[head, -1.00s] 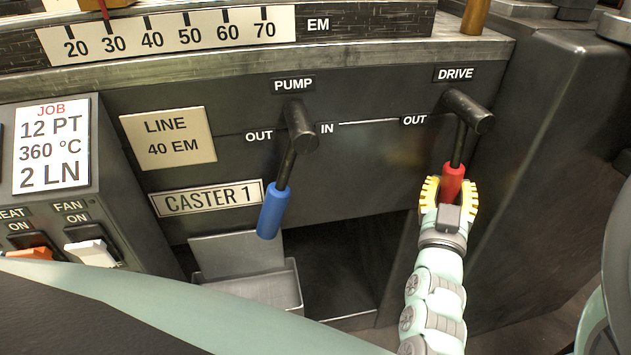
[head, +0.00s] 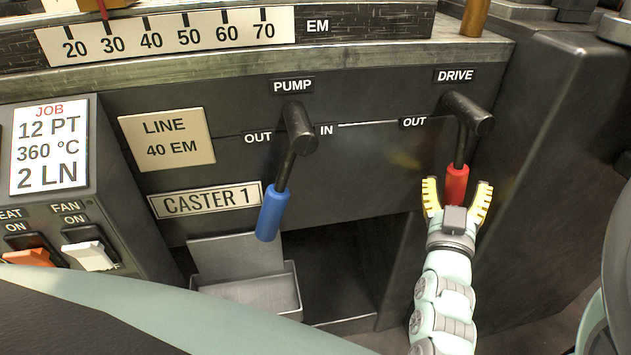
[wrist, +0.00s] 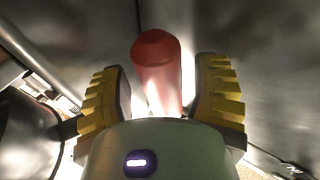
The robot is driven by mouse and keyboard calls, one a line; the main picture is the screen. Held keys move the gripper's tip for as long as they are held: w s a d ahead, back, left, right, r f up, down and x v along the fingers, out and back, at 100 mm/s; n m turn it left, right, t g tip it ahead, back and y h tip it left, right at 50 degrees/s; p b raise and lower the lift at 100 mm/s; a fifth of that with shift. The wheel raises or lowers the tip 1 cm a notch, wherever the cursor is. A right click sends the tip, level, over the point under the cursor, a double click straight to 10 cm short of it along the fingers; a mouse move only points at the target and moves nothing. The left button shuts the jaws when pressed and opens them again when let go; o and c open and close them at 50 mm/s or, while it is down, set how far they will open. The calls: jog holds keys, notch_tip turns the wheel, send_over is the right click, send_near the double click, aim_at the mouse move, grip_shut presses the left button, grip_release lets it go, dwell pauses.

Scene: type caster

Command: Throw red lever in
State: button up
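The red lever handle (head: 456,184) hangs from a black pivot under the DRIVE label, on the right of the dark panel. Its shaft hangs nearly straight down, with the word OUT to the left of the pivot. My gripper (head: 457,193) is open, with one yellow-padded finger on each side of the red handle. In the wrist view the red handle (wrist: 160,72) stands between the two spread fingers, with a gap showing on both sides. The handle's lower end is partly hidden by my gripper in the head view.
A blue lever handle (head: 272,213) hangs to the left under the PUMP label. A metal tray (head: 247,290) sits low beneath it. A control box (head: 60,180) with orange and white switches is at the left. A dark casing (head: 545,140) stands close on the right.

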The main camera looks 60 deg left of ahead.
jog(key=v, duration=1.2)
